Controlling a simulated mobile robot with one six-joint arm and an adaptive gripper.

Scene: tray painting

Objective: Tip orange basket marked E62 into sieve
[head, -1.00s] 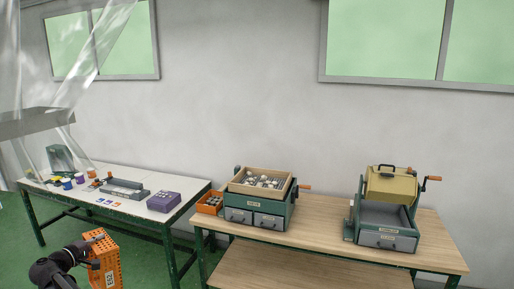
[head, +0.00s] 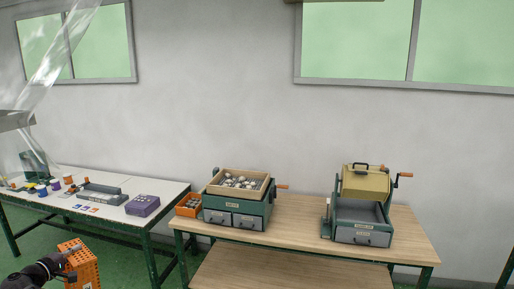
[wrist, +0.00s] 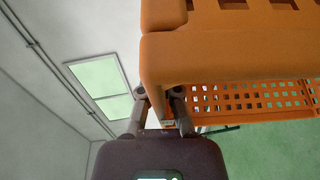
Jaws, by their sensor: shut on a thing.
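The orange perforated basket (head: 84,272) is at the lower left in the head view, in front of the tables and cut by the frame's bottom edge. My gripper (head: 72,256) is shut on its upper edge. In the wrist view the basket (wrist: 230,60) fills the upper right, and my gripper (wrist: 163,108) grips its rim. Its marking cannot be read now, and its inside is hidden. The sieve (head: 215,188) is a wooden-framed tray on a green two-drawer box, with several pale round pieces in it. The basket is well apart from it, to the left and nearer.
A small orange bin (head: 188,207) stands against the sieve box's left side. A crank handle (head: 283,186) sticks out on its right. A tan-topped machine (head: 365,182) stands further right. The white table (head: 165,207) at left holds a purple box (head: 142,205) and paint pots.

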